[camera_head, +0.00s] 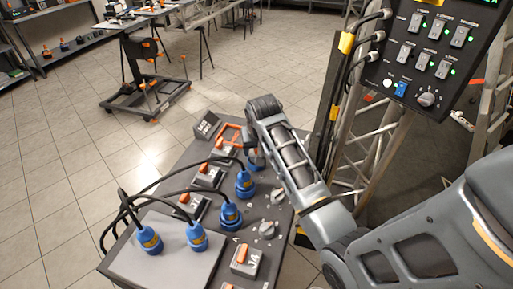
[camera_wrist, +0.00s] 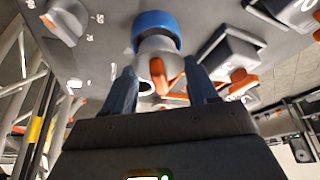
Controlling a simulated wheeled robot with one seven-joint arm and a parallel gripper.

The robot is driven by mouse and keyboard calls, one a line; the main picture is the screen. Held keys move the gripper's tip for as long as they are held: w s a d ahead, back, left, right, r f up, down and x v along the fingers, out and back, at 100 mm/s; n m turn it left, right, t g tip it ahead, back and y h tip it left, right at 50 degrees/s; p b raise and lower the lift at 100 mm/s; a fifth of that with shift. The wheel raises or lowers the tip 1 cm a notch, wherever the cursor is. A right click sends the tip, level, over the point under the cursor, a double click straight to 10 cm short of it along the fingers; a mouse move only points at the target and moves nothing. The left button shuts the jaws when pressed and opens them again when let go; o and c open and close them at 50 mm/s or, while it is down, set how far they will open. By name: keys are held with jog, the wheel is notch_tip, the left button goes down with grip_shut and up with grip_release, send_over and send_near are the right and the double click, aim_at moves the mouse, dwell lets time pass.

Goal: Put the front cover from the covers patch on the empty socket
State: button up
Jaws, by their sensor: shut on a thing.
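My gripper (camera_wrist: 160,78) is low over the far part of the dark panel table (camera_head: 178,158). Its two fingers are shut on a pale grey rounded piece with an orange tab (camera_wrist: 158,75), apparently a cover. A blue round part (camera_wrist: 157,27) shows just beyond the fingertips; I cannot tell whether it touches the held piece. In the head view my arm hides most of the grasp. An orange-outlined patch (camera_head: 229,131), perhaps the covers patch, lies beside my gripper. Grey round fittings (camera_head: 278,197) (camera_head: 267,230) sit along the table's right side. I cannot tell which socket is empty.
Blue plugs (camera_head: 245,185) (camera_head: 231,215) (camera_head: 197,238) with black cables stand on the table. Grey blocks with orange levers (camera_head: 247,258) line it. A black switch panel (camera_head: 434,50) on a truss rises at right. The tiled floor at left is open.

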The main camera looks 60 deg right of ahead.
jog(key=shift+f+b, duration=0.45)
jog(key=shift+f, duration=0.45)
jog(key=o, duration=1.3)
jog(key=shift+o, duration=0.2)
jog(key=shift+r+p, duration=0.45)
jog(key=shift+r, duration=4.1)
jog(key=shift+s, duration=0.1)
